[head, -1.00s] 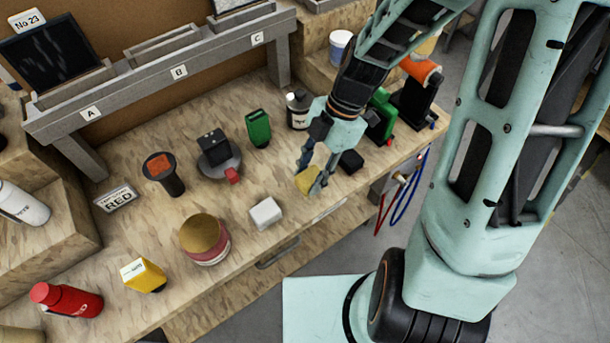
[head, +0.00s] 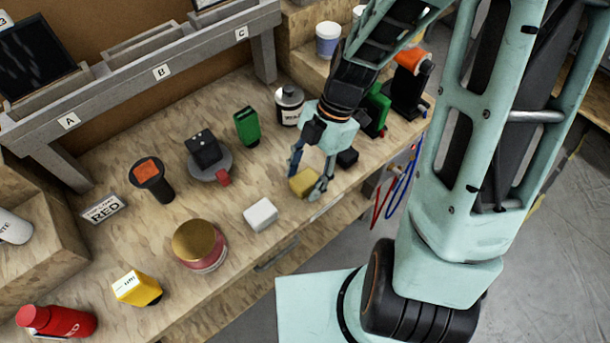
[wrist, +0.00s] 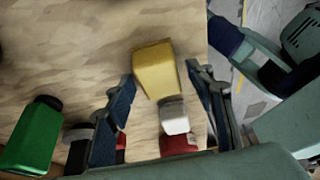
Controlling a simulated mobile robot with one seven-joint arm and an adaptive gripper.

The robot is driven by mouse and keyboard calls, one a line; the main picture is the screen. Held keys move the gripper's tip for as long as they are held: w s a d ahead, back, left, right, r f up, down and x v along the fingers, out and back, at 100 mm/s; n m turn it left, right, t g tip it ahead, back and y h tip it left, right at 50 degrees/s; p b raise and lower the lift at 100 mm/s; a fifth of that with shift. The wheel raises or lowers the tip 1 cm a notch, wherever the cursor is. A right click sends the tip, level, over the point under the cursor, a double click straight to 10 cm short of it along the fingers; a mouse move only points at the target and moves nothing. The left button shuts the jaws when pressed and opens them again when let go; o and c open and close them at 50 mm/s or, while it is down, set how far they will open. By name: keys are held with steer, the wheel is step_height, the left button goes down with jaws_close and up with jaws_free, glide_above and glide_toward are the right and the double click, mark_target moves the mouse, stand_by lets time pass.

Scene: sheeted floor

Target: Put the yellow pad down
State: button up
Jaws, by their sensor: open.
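The yellow pad (head: 303,182) is a small block on the wooden workbench (head: 228,262), close to its front edge. My gripper (head: 308,184) is open around it, one finger on each side. In the wrist view the yellow pad (wrist: 156,70) lies between and beyond the two spread fingers (wrist: 163,95), with a gap visible on both sides. The pad appears to rest on the bench top.
A white block (head: 260,215) sits left of the pad. A black block (head: 347,158) and green items (head: 375,112) stand close to my gripper on the right.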

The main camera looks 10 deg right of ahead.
steer(key=shift+f, duration=0.1)
steer(key=v, duration=1)
steer(key=shift+w+d+r, duration=0.2)
steer(key=shift+w, duration=0.3)
